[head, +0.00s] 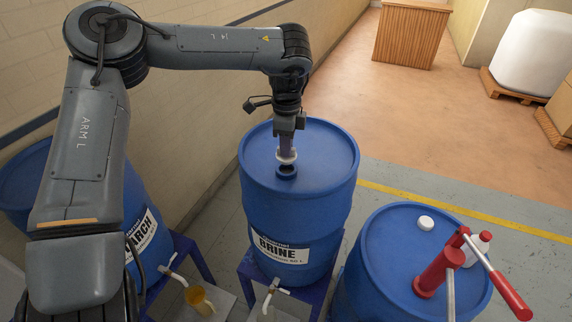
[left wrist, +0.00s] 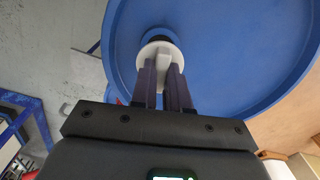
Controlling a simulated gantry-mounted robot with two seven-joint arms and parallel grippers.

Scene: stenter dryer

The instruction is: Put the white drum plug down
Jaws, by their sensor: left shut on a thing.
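My left gripper (head: 287,150) is above the lid of the blue brine drum (head: 315,215), its fingers pointing down. It is shut on the white drum plug (head: 287,157). In the left wrist view the plug (left wrist: 160,55) sits between the two dark fingers, over the blue lid. The plug is just above the dark bung hole (head: 287,170) in the lid, apart from it in the head view. A second white cap (head: 425,223) lies on the lid of the right blue drum (head: 390,270). My right gripper is not in view.
A starch drum (head: 145,215) stands at left, behind my left arm. The brine lid's right side is clear.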

